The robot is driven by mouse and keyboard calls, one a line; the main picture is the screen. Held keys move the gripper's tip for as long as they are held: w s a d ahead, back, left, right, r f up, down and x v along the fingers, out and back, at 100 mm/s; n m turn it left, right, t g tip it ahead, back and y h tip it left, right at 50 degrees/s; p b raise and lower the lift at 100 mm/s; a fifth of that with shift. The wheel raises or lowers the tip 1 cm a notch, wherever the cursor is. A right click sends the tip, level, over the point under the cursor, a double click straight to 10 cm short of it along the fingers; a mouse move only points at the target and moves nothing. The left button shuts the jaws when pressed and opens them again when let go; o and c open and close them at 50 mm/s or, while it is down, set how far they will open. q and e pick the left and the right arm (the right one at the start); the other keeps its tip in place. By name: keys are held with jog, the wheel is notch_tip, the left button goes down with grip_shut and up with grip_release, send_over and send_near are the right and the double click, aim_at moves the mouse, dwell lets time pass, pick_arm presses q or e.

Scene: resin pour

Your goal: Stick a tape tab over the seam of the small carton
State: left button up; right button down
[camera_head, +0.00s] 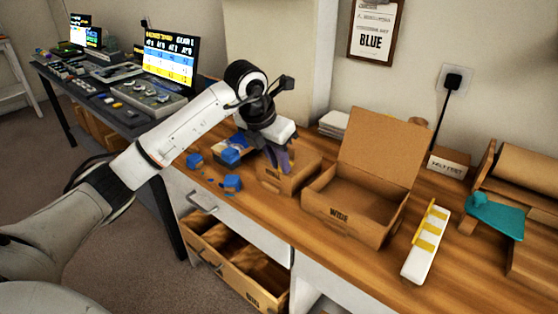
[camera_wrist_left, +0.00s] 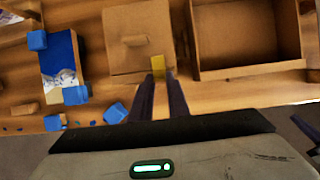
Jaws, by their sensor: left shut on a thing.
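The small carton (camera_head: 290,178) stands on the wooden bench; from above, its brown top (camera_wrist_left: 120,25) looks closed. My left gripper (camera_head: 276,160) points down at the carton. In the left wrist view its two dark fingers (camera_wrist_left: 160,78) are close together, shut on a yellow tape tab (camera_wrist_left: 157,63). The tab shows at the fingertips, over the carton's near right edge; I cannot tell whether it touches the carton. A white strip (camera_head: 415,262) with several yellow tabs (camera_head: 428,236) lies to the right.
An open wide carton (camera_head: 345,215) stands just right of the small one, its lid raised. Blue blocks (camera_head: 231,183) and blue bits lie to the left. A teal item (camera_head: 495,215) lies at the far right. An open drawer (camera_head: 225,262) sits below the bench.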

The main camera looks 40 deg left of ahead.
pick_arm(q)
jog(key=shift+f, duration=0.35)
pick_arm(e)
jog(key=shift+f, duration=0.2)
pick_arm(q)
jog(key=o, duration=0.9)
